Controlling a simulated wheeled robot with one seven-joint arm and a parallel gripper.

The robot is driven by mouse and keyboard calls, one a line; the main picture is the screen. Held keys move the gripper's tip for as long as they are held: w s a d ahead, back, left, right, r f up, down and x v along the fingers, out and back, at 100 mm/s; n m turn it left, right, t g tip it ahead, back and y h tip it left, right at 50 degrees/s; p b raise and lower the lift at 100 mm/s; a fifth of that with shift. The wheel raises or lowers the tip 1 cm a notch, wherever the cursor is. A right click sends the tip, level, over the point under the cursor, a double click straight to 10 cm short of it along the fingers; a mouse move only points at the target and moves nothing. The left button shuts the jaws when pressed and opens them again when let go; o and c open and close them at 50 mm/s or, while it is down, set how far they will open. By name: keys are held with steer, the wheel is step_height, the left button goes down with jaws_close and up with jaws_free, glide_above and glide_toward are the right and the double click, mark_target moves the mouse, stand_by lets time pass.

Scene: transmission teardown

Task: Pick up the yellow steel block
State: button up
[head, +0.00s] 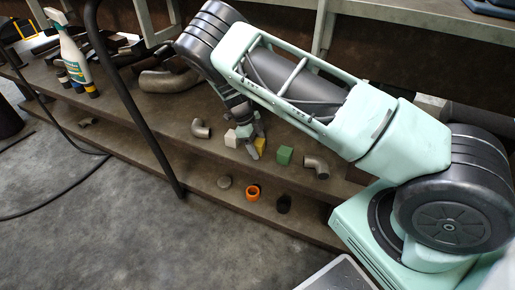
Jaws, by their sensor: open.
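My gripper (247,140) points down from the wrist, fingers spread, low over the step. A pale block (245,131) shows between the fingers. A darker yellow patch (260,146) shows at the right finger; I cannot tell if it is a fingertip or another block. The fingers partly hide this cluster, and I cannot tell whether they touch the yellow block.
A green block (284,155) and a pipe elbow (316,166) lie to the right, another elbow (200,128) to the left. An orange ring (253,192) and a dark cylinder (284,203) are on the lower step. A dark upright post (135,100) and a spray bottle (73,55) stand left.

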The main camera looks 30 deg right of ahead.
mark_target(257, 141)
jaws_close()
steer(key=shift+r, duration=0.1)
steer(key=shift+r+p, duration=0.3)
steer(key=shift+r, duration=0.5)
step_height(257, 141, up, 6)
steer(key=shift+w+a+f+p, duration=0.1)
steer(key=shift+p, duration=0.7)
steer(key=w+a, duration=1.1)
steer(key=w, duration=0.2)
steer(key=shift+w+f+b, duration=0.15)
steer(key=shift+w+b, duration=0.2)
steer(key=shift+b, duration=0.1)
steer(key=shift+a, duration=0.15)
